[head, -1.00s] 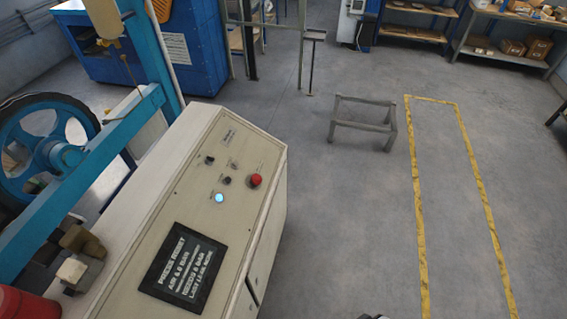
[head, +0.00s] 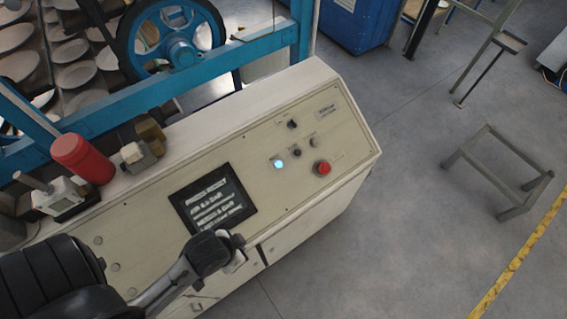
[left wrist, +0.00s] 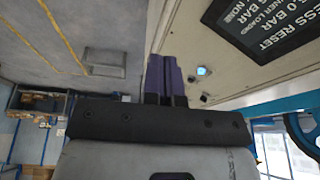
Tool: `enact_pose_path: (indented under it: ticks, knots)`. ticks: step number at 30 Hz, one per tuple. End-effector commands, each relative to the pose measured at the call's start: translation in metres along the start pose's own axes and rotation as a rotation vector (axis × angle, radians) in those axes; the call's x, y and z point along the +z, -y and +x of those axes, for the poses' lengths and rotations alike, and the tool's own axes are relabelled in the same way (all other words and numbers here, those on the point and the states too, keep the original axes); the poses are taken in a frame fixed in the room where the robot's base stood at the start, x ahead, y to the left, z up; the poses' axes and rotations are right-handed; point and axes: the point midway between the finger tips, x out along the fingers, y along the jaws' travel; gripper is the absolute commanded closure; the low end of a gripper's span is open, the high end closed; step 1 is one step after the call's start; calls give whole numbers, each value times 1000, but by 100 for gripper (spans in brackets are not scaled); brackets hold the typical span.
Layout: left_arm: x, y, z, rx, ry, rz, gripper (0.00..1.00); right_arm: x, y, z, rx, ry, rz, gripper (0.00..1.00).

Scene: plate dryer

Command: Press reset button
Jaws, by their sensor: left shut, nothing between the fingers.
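The cream control panel (head: 240,240) carries a lit blue-white button (head: 279,164), a red mushroom button (head: 322,168) and two dark knobs. Its black screen (head: 212,198) shows text; in the left wrist view the screen (left wrist: 262,28) reads upside down, with "PRESS RESET" legible. My left gripper (head: 236,262) is in front of the panel's lower edge, below the screen and apart from the lit button. In the left wrist view its purple fingers (left wrist: 165,72) are together and empty, with the lit button (left wrist: 202,71) to their right. The red button is not visible there. My right gripper is not in view.
A red cylinder (head: 82,158) and small fittings stand on the machine's left ledge. A blue frame with a wheel (head: 172,40) and plates lies behind. A low grey stand (head: 497,170) is on the floor at right. The space above the panel buttons is clear.

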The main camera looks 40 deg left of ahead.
Motion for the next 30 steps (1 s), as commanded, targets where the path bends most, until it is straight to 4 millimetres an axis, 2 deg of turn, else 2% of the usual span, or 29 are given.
enact_pose_path:
  ticks: [1, 4, 6, 8, 12, 15, 18, 24, 27, 30]
  knots:
    - [-1, -1, 2, 0, -1, -1, 100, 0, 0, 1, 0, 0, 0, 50]
    - [-8, 5, 16, -37, -1, 35, 100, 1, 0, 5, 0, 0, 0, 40]
    - [-19, 14, 36, -95, 2, 95, 100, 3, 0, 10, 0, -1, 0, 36]
    - [-32, 25, 59, -168, 11, 173, 100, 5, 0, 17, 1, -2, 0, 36]
    - [-78, 59, 115, -399, 73, 427, 100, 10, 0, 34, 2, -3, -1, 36]
    - [-118, 85, 144, -579, 154, 631, 100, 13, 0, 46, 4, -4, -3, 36]
    - [-160, 107, 162, -747, 261, 827, 100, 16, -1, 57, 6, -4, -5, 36]
    - [-227, 134, 170, -993, 484, 1115, 100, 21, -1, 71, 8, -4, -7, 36]
    - [-248, 141, 169, -1065, 567, 1200, 100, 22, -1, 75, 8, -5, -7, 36]
    - [-260, 144, 167, -1105, 619, 1247, 100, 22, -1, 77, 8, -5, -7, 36]
